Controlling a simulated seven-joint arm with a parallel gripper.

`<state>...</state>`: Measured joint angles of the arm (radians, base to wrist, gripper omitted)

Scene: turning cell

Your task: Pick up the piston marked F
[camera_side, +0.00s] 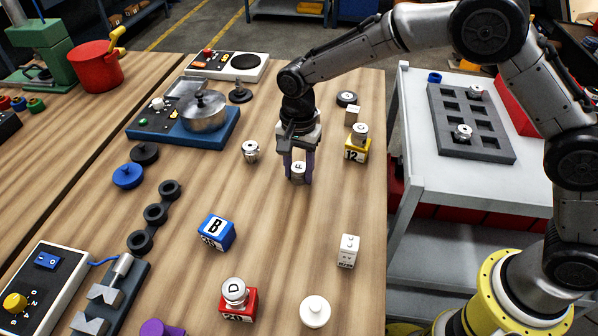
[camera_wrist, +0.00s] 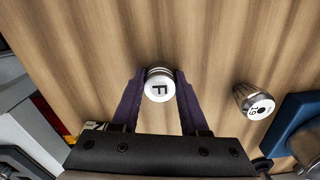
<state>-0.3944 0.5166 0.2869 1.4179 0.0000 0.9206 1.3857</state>
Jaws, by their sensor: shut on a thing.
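The piston marked F (camera_side: 298,170) is a small metal cylinder with a white top. It is upright on or just above the wooden table; I cannot tell which. My gripper (camera_side: 297,178) points down with its purple fingers on either side of the piston, shut on it. In the wrist view the F piston (camera_wrist: 159,86) sits between the two fingertips of my gripper (camera_wrist: 160,84), its letter facing the camera. Its lower part is partly hidden in both views.
A yellow block (camera_side: 356,154) bearing a piston stands to the right. A blue block marked B (camera_side: 216,232) and a red block (camera_side: 238,302) stand nearer the front. A grey slotted tray (camera_side: 487,145) lies on the white cart.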

